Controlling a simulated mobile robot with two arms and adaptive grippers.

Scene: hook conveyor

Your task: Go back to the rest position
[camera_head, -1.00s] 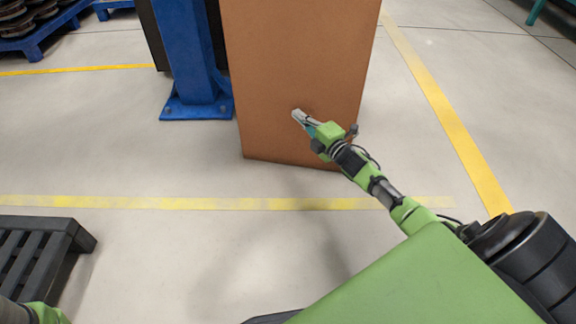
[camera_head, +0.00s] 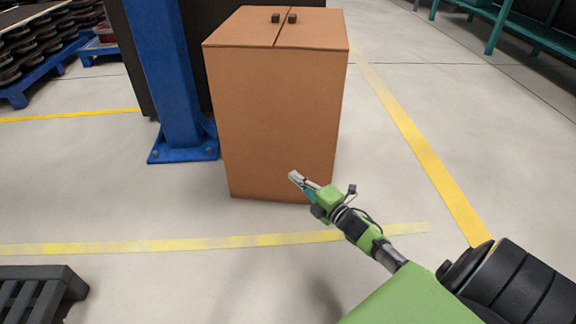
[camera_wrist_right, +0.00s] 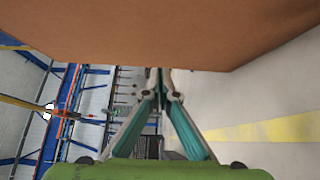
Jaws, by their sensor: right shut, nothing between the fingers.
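My right gripper (camera_head: 296,179) is shut and empty. In the head view it shows in front of the lower part of a tall brown cardboard box (camera_head: 280,115). In the right wrist view, its two teal-sided fingers (camera_wrist_right: 160,90) meet at the tips, just under the brown box face (camera_wrist_right: 180,30). I cannot tell whether the tips touch the box. My left gripper is not in the head view.
A blue post (camera_head: 170,80) with a floor plate stands left of the box. A black pallet (camera_head: 38,290) lies at the lower left. Blue pallets with dark parts (camera_head: 40,70) stand at the upper left. Yellow lines (camera_head: 150,245) mark the grey floor. A teal bench (camera_head: 510,25) is at the upper right.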

